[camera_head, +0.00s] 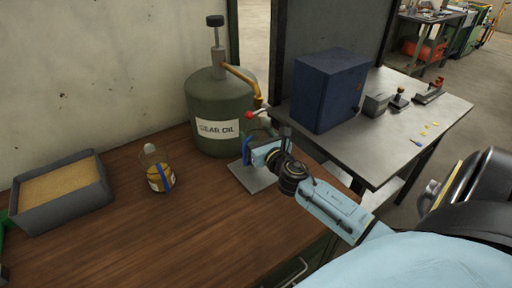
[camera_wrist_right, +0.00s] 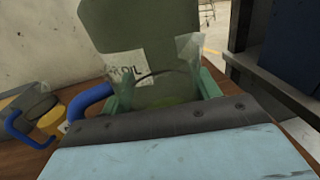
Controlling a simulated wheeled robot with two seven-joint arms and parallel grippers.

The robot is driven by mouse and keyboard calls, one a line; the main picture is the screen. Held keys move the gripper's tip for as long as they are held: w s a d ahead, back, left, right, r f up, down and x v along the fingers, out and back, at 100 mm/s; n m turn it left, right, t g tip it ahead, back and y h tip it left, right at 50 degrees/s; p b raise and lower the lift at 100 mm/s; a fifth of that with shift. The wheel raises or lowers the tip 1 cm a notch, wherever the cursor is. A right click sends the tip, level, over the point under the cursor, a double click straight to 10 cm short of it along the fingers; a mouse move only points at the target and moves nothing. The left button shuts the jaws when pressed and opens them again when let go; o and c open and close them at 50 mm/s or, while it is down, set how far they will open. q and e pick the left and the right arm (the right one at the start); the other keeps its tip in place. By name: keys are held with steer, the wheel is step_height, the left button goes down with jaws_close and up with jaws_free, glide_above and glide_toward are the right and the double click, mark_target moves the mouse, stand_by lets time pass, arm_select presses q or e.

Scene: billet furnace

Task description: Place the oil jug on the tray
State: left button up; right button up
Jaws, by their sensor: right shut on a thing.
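A clear jug with a blue handle (camera_head: 246,150) is at the fingers of my right gripper (camera_head: 253,154), under the oil drum's tap. In the right wrist view the clear jug (camera_wrist_right: 183,80) sits between the greenish fingers, its blue handle to the left. My right gripper is shut on it. A flat grey metal tray (camera_head: 259,182) lies on the bench below the gripper. I cannot tell whether the jug touches it. My left gripper is not clearly in view.
A green drum labelled gear oil (camera_head: 205,104) stands behind the tray, with a hose and a red-knobbed tap. A grey bin (camera_head: 62,212) of tan grains is at the left. A steel table (camera_head: 405,135) with a blue cabinet (camera_head: 328,92) is at the right. The bench front is clear.

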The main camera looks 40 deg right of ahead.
step_height(320, 180, down, 4)
steer(key=shift+r+b, duration=0.15)
steer(key=shift+b, duration=0.85)
steer(key=shift+w, duration=0.2)
steer(key=shift+f, duration=0.2)
steer(key=o, duration=0.7)
steer(key=shift+f, duration=0.2)
steer(key=o, duration=0.5)
steer(key=shift+r, duration=0.1)
steer(key=shift+r, duration=0.2)
steer(key=v, duration=1.2)
steer(key=shift+f+b, duration=0.1)
steer(key=shift+b, duration=0.3)
